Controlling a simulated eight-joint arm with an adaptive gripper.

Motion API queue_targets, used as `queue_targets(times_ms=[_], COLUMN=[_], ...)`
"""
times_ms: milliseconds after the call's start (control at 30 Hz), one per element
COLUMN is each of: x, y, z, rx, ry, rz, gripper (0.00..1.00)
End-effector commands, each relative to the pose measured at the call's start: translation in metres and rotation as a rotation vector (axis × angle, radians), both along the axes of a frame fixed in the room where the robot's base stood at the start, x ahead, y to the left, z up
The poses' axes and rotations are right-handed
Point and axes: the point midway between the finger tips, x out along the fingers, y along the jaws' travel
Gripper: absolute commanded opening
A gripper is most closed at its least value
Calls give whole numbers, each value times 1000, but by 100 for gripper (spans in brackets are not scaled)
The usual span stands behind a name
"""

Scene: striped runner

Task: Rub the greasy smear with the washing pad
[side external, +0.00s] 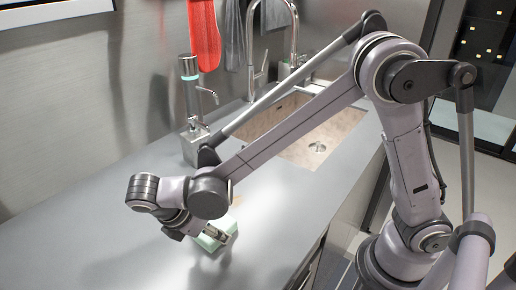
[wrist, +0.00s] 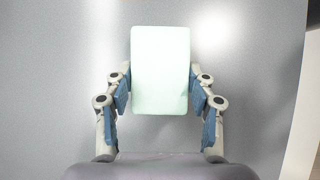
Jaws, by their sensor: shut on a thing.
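The washing pad (wrist: 160,70) is a pale mint-green block with rounded corners. In the wrist view it sits between the blue-padded fingers of my gripper (wrist: 161,98), which is shut on its sides. In the side external view the pad (side external: 207,243) is at or just above the grey counter, partly hidden by my gripper (side external: 214,237). I cannot tell whether it touches the counter. A faint brownish patch (side external: 231,187), possibly the greasy smear, shows beside my arm, which hides part of it. No smear is clear in the wrist view.
The grey counter (side external: 75,240) is clear to the left. A sink (side external: 318,130) with a tall tap (side external: 293,40) lies behind my arm. A dispenser-like device (side external: 192,110) stands by the wall. Red and grey cloths hang above. The counter's front edge is to the right.

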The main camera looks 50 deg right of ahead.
Motion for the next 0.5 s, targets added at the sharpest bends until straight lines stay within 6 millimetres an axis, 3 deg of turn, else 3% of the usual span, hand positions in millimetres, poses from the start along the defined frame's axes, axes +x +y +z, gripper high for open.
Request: queue_targets(times_ms=[500], x=[0], y=[-48], z=[0], rx=[-1], ry=[-1], rz=[-3], gripper=[26])
